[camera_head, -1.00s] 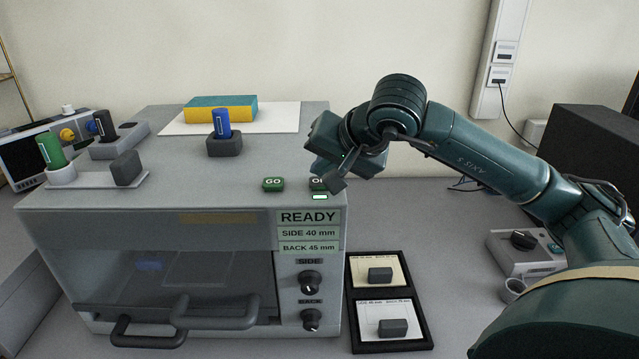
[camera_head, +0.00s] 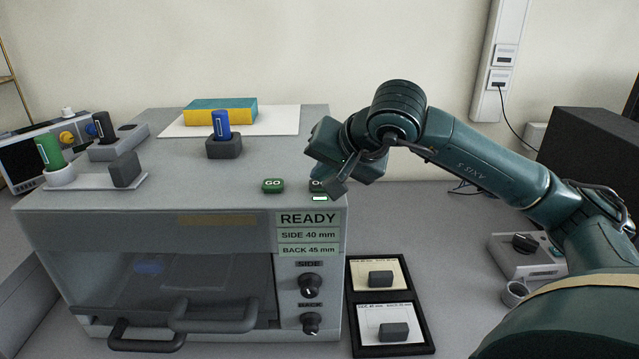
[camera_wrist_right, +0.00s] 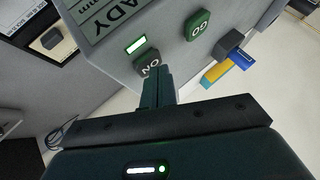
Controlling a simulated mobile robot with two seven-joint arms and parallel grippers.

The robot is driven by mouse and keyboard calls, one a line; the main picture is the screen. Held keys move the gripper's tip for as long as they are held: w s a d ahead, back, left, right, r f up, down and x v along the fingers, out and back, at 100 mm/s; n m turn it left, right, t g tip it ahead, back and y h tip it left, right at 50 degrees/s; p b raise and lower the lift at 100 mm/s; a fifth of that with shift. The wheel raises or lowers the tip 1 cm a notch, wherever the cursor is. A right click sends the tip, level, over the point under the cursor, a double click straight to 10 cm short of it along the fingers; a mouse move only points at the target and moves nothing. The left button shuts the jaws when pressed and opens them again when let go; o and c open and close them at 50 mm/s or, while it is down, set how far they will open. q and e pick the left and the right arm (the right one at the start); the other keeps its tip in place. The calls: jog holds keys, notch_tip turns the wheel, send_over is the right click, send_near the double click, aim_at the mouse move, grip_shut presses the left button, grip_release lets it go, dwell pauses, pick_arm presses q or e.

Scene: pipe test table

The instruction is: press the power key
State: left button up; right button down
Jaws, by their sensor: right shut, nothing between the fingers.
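The power key is the dark ON key (camera_head: 316,185) on the top front right of the grey machine (camera_head: 120,215). In the head view my right gripper (camera_head: 334,188) covers its right part. The ON key (camera_wrist_right: 147,64) also shows in the right wrist view, with the shut fingertips (camera_wrist_right: 154,76) right at its edge; I cannot tell whether they touch or press it. The right gripper is empty. A small indicator (camera_head: 320,198) beside the key glows white-green. The display (camera_head: 308,218) reads READY, SIDE 40 mm, BACK 45 mm. My left gripper is out of view.
A green GO key (camera_head: 273,186) sits left of the ON key. A blue piece (camera_head: 221,125) in a dark block, a teal and yellow block (camera_head: 220,110) and a green piece (camera_head: 49,150) stand on top. Two knobs (camera_head: 310,286) are on the front. A black tray (camera_head: 352,312) lies at right.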

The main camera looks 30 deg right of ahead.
jog(key=shift+f, duration=0.25)
jog(key=shift+r, duration=0.1)
dwell(0.3)
jog(key=shift+r+p, duration=0.45)
jog(key=shift+r, duration=0.35)
notch_tip(320, 180, up, 5)
jog(key=p, duration=0.4)
dwell(0.7)
